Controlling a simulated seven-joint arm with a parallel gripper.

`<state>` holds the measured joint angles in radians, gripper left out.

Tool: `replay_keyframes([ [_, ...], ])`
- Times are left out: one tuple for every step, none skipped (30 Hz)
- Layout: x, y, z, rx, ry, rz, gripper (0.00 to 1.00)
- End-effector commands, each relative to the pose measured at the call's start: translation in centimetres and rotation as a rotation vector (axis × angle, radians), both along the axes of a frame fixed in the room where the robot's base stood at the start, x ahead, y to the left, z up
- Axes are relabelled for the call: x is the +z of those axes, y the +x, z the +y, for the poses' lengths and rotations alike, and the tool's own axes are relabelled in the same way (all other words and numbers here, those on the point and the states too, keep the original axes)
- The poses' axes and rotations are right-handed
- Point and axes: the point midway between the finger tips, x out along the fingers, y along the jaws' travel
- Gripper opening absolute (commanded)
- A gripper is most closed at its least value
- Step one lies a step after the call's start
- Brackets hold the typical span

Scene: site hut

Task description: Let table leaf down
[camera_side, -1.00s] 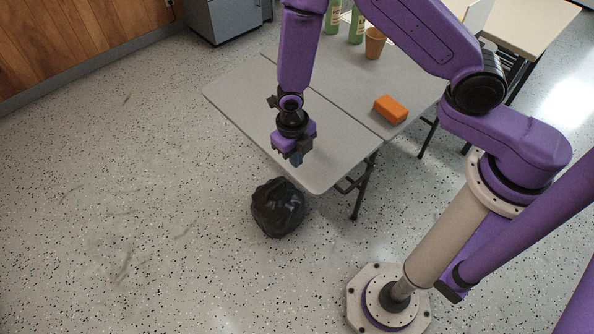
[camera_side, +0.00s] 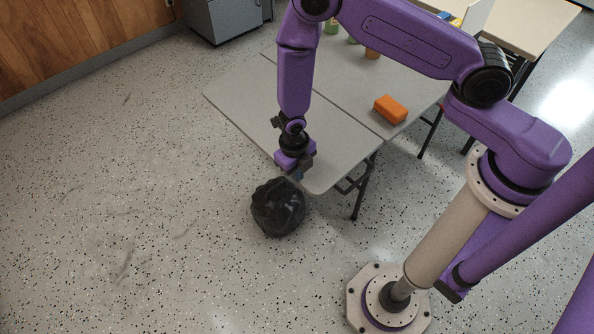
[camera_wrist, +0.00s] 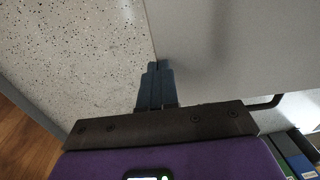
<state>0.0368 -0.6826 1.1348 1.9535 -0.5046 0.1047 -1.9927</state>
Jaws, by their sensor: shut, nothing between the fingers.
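The grey table leaf (camera_side: 240,107) is the near-left part of the table top. It looks level with the main table top (camera_side: 345,82), with a seam between them. My gripper (camera_side: 297,175) is shut and empty at the leaf's near edge, close to its near corner. In the side view, I cannot tell whether the fingertips touch the leaf. In the wrist view, the shut fingers (camera_wrist: 157,75) point at the border between the pale grey leaf (camera_wrist: 245,45) and the speckled floor. The underside of the leaf is hidden in the side view.
A black bag (camera_side: 277,208) lies on the floor just below my gripper. An orange block (camera_side: 390,109) sits on the main top near the seam. Bottles and a brown cup (camera_side: 373,52) stand farther back, partly hidden by my arm. The floor at left is clear.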

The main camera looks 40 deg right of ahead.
Motion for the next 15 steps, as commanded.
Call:
replay_keyframes([
  [0.0,0.0,0.0,0.0,0.0,0.0,0.0],
  [0.0,0.0,0.0,0.0,-0.001,0.0,0.0],
  [-0.1,0.0,0.0,0.0,-0.002,0.0,0.0],
  [-0.1,0.0,0.0,0.0,-0.004,0.0,0.0],
  [-0.2,0.0,0.0,0.0,-0.006,0.0,0.0],
  [-0.3,0.0,0.0,0.0,-0.011,0.001,0.0],
  [-0.5,0.0,0.1,0.001,-0.016,0.001,0.0],
  [-0.6,-0.1,0.1,0.003,-0.022,0.001,0.0],
  [-0.9,-0.1,0.1,0.002,-0.032,0.001,0.0],
  [-1.1,-0.1,0.1,0.002,-0.04,0.001,0.0],
  [-1.4,-0.1,0.2,0.003,-0.05,0.001,0.0],
  [-1.9,-0.1,0.2,0.003,-0.066,0.001,0.0],
  [-2.2,-0.1,0.3,0.004,-0.078,0.0,0.0],
  [-2.6,-0.1,0.2,0.004,-0.093,0.001,0.0],
  [-3.2,-0.1,0.3,0.003,-0.112,0.001,0.0],
])
